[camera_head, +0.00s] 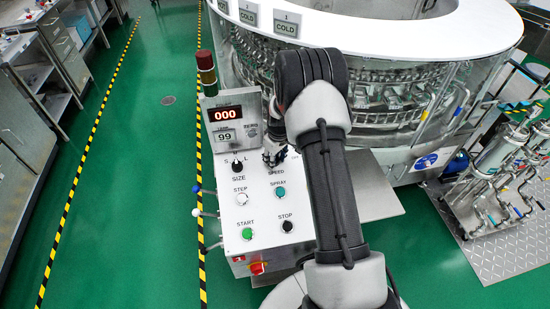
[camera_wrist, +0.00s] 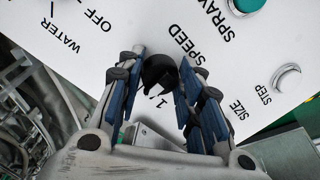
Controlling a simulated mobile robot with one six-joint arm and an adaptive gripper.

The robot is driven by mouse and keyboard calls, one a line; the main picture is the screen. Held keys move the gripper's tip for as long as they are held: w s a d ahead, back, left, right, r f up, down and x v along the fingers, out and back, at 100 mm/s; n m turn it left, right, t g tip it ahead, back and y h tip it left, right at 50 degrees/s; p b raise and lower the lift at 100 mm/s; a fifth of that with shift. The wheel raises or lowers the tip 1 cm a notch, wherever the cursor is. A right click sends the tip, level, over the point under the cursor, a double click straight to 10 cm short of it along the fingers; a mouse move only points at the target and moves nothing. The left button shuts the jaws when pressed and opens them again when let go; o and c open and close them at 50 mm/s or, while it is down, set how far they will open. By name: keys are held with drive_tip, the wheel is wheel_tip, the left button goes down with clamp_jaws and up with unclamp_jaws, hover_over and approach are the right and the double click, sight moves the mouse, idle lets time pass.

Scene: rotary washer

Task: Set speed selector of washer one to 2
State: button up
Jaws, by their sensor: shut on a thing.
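The speed selector is a black knob (camera_wrist: 160,72) above the word SPEED on the white control panel (camera_head: 258,228). In the wrist view my gripper (camera_wrist: 158,75) has its two blue-padded fingers on either side of the knob, closed on it. In the head view my gripper (camera_head: 275,157) is at the SPEED position, and the knob is hidden there.
The panel also has the SIZE knob (camera_head: 237,165), STEP button (camera_head: 242,199), SPRAY button (camera_head: 280,192), green START button (camera_head: 247,233), black STOP button (camera_head: 287,226) and red switch (camera_head: 257,268). A display (camera_head: 230,114) reads 000. The round washer (camera_head: 400,100) stands behind.

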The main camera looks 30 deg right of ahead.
sight(277, 170)
drive_tip(key=o, duration=1.1)
drive_tip(key=shift+c, duration=0.2)
wheel_tip(277, 170, up, 12)
drive_tip(key=s, duration=0.2)
drive_tip(key=shift+a, duration=0.1)
